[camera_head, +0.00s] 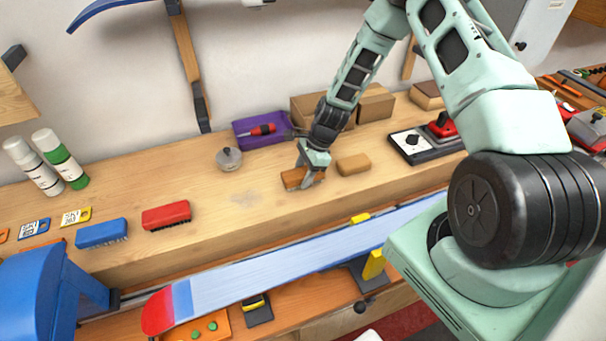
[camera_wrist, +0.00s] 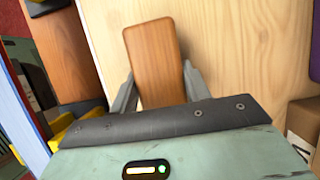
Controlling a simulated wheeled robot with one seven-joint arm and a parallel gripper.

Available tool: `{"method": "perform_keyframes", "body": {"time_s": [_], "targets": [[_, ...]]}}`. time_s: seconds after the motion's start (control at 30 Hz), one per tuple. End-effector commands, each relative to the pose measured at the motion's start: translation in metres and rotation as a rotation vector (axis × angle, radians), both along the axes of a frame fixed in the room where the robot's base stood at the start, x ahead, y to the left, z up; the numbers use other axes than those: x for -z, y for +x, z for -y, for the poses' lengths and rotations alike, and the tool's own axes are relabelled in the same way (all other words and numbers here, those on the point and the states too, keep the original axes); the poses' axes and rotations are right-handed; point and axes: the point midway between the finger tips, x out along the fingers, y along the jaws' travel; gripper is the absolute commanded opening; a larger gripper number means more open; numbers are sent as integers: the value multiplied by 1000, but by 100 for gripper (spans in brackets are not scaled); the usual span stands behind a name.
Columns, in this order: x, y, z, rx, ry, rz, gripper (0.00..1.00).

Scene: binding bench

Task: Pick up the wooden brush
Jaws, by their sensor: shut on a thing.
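The wooden brush (camera_head: 292,178) is a brown block on the bench top, in the middle of the head view. My gripper (camera_head: 306,180) reaches down from above and is shut on it, with a finger on each side. In the wrist view the brush (camera_wrist: 153,62) is a smooth brown block with a rounded end, held between the two fingers of my gripper (camera_wrist: 160,92). Its underside is hidden. I cannot tell whether it touches the bench or is just above it.
A lighter tan block (camera_head: 353,164) lies just right of my gripper. A round metal tin (camera_head: 229,158) and a purple tray (camera_head: 262,141) stand behind. Red (camera_head: 166,215) and blue (camera_head: 102,233) brushes lie to the left. A ski (camera_head: 290,269) runs along the front.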

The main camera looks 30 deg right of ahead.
Motion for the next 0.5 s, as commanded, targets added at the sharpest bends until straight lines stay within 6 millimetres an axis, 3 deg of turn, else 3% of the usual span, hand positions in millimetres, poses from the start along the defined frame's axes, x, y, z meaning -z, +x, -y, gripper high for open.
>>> {"method": "perform_keyframes", "body": {"time_s": [0.17, 0.5], "targets": [[-15, 1, 1, -3, -2, 4, 22], [-68, 1, 1, -3, -3, 6, 22]]}}
